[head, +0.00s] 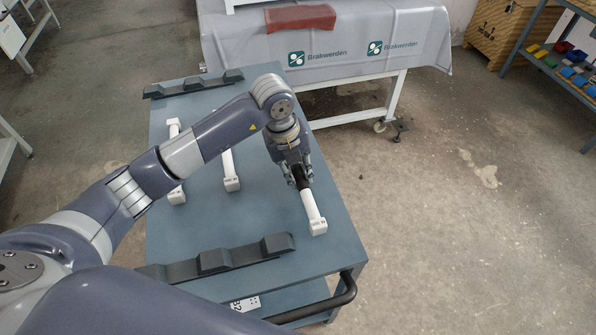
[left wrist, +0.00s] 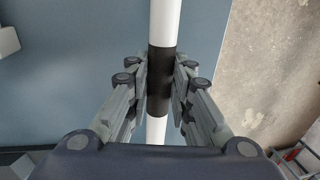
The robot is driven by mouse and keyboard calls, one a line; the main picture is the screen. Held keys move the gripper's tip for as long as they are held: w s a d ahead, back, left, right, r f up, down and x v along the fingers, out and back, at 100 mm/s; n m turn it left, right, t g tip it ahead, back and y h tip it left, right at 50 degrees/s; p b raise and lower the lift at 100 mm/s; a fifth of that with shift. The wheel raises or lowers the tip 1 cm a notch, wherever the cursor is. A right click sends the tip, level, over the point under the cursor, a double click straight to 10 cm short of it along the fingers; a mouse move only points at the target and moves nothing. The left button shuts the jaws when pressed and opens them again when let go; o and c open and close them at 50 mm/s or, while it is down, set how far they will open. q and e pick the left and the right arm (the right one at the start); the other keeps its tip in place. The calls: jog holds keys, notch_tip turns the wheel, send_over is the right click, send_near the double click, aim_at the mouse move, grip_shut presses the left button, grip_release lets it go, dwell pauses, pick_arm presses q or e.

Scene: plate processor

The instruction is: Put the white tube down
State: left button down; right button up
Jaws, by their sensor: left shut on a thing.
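The white tube (head: 312,210) has a black band around its middle and a square white end block at its near end. My left gripper (head: 301,178) is shut on the black band, with a finger on each side of it. In the left wrist view the white tube (left wrist: 165,20) runs up the picture between the fingers of my left gripper (left wrist: 160,85). The tube is over the right part of the blue-grey cart top (head: 270,222); I cannot tell whether it touches the top. My right gripper is not in view.
Two more white tubes, one at the left (head: 173,130) and one in the middle (head: 228,170), lie on the cart. A dark notched holder (head: 195,84) is at the far edge and another (head: 225,259) at the near edge. A covered table (head: 360,40) stands behind.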

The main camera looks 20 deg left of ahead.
pick_arm(q)
jog(key=shift+f, duration=0.6)
jog(key=shift+f, duration=0.15)
jog(key=c, duration=1.4)
grip_release()
jog(key=r, duration=0.4)
jog(key=s+a+r+b, duration=0.1)
jog(key=r, duration=0.3)
jog(key=a+r+b, duration=0.1)
jog(key=r, duration=0.3)
jog(key=shift+s, duration=0.15)
